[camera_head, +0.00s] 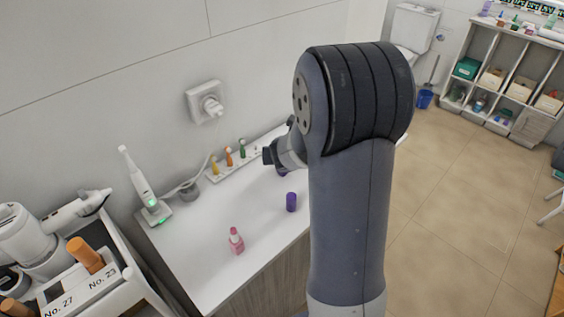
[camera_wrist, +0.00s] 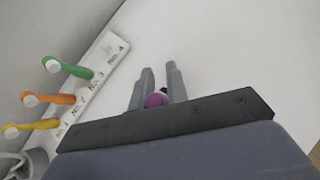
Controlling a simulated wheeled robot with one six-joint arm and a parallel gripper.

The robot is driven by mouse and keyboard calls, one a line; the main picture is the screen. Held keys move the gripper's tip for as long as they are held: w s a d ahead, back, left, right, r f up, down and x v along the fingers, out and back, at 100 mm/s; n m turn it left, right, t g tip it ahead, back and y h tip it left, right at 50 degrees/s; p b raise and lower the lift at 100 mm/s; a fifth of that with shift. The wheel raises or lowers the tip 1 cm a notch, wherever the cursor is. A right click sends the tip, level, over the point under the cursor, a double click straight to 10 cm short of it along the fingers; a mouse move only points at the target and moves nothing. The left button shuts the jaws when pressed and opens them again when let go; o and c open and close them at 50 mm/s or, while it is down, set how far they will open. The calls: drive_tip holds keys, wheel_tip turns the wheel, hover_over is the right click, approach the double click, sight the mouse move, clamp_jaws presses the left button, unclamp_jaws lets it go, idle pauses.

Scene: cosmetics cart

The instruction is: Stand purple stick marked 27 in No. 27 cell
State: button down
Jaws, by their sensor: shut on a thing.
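My gripper (camera_wrist: 159,68) is shut on a purple stick (camera_wrist: 155,99), whose rounded end shows between the fingers in the wrist view. In the head view my gripper (camera_head: 270,157) is over the back of the white counter, partly hidden by my arm, and a bit of purple (camera_head: 281,172) shows below it. A separate purple piece (camera_head: 291,201) stands upright on the counter. No number is readable on either. The No. 27 label (camera_head: 58,305) is on the white cart at the lower left, beside No. 23 (camera_head: 102,283). The inside of the No. 27 cell is not clearly seen.
An orange stick (camera_head: 85,255) stands tilted in the picture behind the cart labels. A pink bottle (camera_head: 236,240) and an electric toothbrush (camera_head: 143,187) stand on the counter. A numbered rack (camera_wrist: 92,80) holds yellow, orange and green toothbrushes. The counter's middle is mostly clear.

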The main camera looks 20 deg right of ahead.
drive_tip(key=shift+f, duration=0.15)
drive_tip(key=c, duration=1.8)
unclamp_jaws()
drive_tip(key=shift+f, duration=0.1)
drive_tip(key=shift+c, duration=0.2)
drive_tip(key=o, duration=0.5)
drive_tip(key=shift+c, duration=0.2)
